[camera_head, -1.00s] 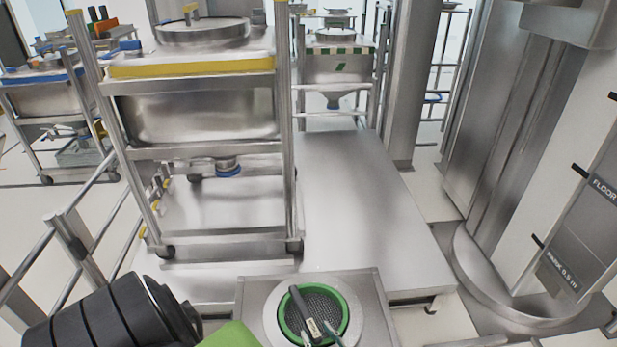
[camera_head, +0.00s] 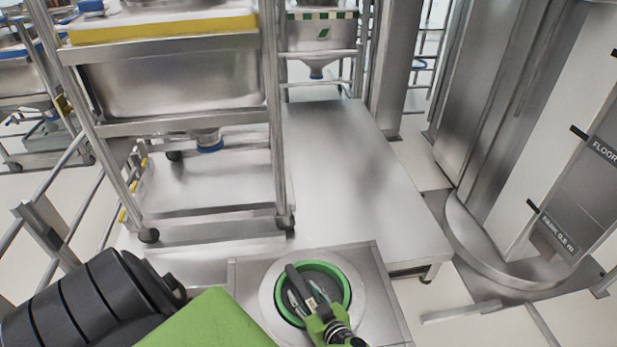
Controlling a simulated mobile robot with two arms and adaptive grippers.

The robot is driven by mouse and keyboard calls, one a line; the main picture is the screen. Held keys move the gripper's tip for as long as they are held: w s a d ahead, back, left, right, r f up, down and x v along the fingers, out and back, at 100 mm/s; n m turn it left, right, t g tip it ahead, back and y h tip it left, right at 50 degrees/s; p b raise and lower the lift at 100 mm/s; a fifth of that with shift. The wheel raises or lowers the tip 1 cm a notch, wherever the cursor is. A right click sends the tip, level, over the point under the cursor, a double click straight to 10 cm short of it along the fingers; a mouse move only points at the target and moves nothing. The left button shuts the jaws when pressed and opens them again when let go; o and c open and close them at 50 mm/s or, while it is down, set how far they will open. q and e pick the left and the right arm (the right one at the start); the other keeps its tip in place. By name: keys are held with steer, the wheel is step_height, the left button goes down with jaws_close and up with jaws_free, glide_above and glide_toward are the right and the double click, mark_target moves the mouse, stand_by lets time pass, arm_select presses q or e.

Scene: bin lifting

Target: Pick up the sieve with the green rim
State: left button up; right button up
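The sieve with the green rim (camera_head: 347,285) sits in a round recess at the bottom middle of the head view. That gripper, green and black, reaches over the sieve from the lower right side of the rim. Its dark fingers are above or inside the sieve; I cannot tell whether they touch it or how far apart they are.
The sieve's steel stand (camera_head: 376,305) adjoins a low steel platform (camera_head: 350,165). A wheeled frame with a steel bin (camera_head: 175,85) stands on the platform at the left. A steel column (camera_head: 500,110) stands at the right. The platform's right part is clear.

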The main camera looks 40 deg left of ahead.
arm_select(q)
steer(key=shift+d+r, duration=0.1)
steer(key=c, duration=0.5)
jaws_close()
